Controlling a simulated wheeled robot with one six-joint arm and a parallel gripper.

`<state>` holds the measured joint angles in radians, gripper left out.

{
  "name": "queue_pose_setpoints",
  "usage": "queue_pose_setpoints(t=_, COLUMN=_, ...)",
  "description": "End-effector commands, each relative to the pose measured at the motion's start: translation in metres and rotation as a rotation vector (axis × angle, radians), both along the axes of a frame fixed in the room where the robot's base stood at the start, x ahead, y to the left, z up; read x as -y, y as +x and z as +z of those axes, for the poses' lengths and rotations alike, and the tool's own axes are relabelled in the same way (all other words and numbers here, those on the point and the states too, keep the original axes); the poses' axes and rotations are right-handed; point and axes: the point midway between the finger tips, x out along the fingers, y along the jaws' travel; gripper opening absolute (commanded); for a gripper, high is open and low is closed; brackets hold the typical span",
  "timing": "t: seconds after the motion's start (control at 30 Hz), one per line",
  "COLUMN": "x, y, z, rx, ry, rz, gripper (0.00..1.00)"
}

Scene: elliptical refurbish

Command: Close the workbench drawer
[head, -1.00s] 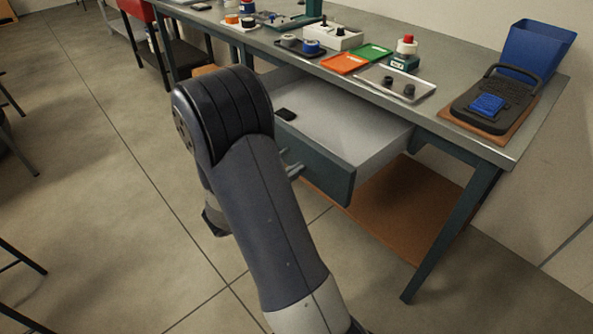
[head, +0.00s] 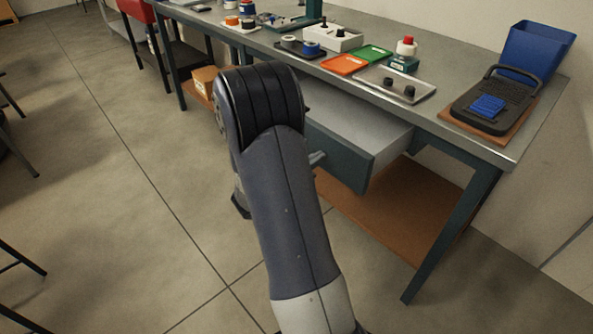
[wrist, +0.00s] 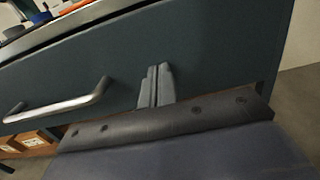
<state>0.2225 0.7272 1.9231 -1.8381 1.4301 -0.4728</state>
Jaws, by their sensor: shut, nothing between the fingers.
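The workbench drawer (head: 348,164) is partly open in the head view, its dark teal front sticking out from under the bench top with a strip of its pale inside showing. My arm hides its left part. Its metal handle (head: 317,158) shows beside my arm. In the wrist view the drawer front (wrist: 215,50) fills much of the picture, with the bar handle (wrist: 60,108) at left. My gripper (wrist: 158,72) is shut and empty, its fingertips at the drawer front to the right of the handle. They look to be touching it. In the head view my arm hides the gripper.
The grey workbench (head: 460,140) holds trays, tape rolls, a metal plate (head: 395,85), a black case (head: 498,98) and a blue bin (head: 535,50). A brown lower shelf (head: 390,215) lies under the drawer. The floor to the left is open.

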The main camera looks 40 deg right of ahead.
Motion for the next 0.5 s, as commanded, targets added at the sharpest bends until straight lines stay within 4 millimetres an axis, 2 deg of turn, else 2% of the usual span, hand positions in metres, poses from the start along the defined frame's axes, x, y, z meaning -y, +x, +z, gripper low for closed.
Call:
queue_pose_setpoints(t=0.1, x=0.036, y=0.000, z=0.000, rx=0.002, ry=-0.001, rz=-0.010, gripper=0.00)
queue_pose_setpoints(t=0.5, x=0.143, y=0.009, z=-0.002, rx=0.002, ry=-0.001, rz=-0.006, gripper=0.00)
